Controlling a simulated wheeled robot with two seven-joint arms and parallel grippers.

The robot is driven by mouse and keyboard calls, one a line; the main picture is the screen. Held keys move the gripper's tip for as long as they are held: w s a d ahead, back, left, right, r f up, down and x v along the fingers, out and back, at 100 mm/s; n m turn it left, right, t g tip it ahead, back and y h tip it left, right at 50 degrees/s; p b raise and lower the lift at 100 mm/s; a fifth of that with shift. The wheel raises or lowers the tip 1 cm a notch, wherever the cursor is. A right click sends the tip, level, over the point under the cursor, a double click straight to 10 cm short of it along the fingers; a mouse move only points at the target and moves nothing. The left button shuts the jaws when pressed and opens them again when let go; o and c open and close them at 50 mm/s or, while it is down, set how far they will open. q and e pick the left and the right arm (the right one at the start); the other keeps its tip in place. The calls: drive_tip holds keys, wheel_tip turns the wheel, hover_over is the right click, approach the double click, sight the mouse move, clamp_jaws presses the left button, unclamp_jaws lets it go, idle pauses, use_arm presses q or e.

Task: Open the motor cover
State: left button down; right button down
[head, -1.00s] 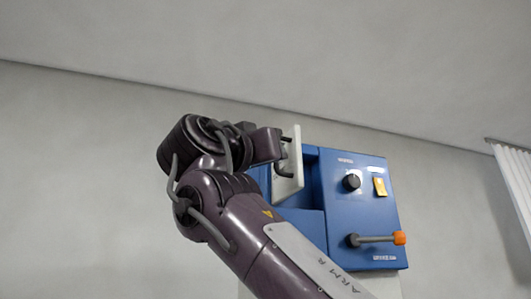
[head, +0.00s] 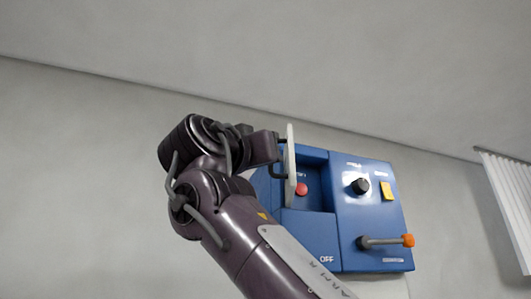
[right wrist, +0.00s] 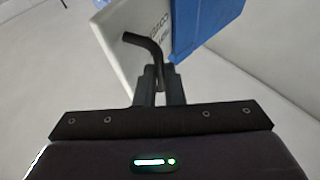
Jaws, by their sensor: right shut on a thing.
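The motor cover (head: 291,165) is a white panel on the left part of a blue control box (head: 335,205). It stands swung out, seen nearly edge-on, and the recess behind it shows a red button (head: 301,189). My right gripper (head: 278,160) is at the cover's dark handle, partly hidden by my own wrist. In the right wrist view the fingers (right wrist: 160,88) are shut on the bent black handle (right wrist: 147,43) of the white cover (right wrist: 125,30). My left gripper is not in view.
A white pleated curtain or blind (head: 508,180) hangs at the far right. The wall around the box is bare.

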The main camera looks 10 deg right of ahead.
drive_tip(key=shift+d+r, duration=0.15)
drive_tip(key=shift+r, duration=0.05)
drive_tip(key=c, duration=1.9)
unclamp_jaws()
drive_tip(key=shift+c, duration=0.2)
drive_tip(key=shift+o, duration=1.2)
drive_tip(key=shift+w+f, duration=0.1)
drive_tip(key=shift+w, duration=0.15)
drive_tip(key=shift+o, duration=0.9)
drive_tip(key=shift+w+f, duration=0.2)
drive_tip(key=shift+w, duration=0.25)
drive_tip(key=b+v, duration=0.3)
drive_tip(key=v, duration=0.5)
drive_tip(key=shift+b, duration=0.4)
drive_tip(key=shift+r, duration=0.1)
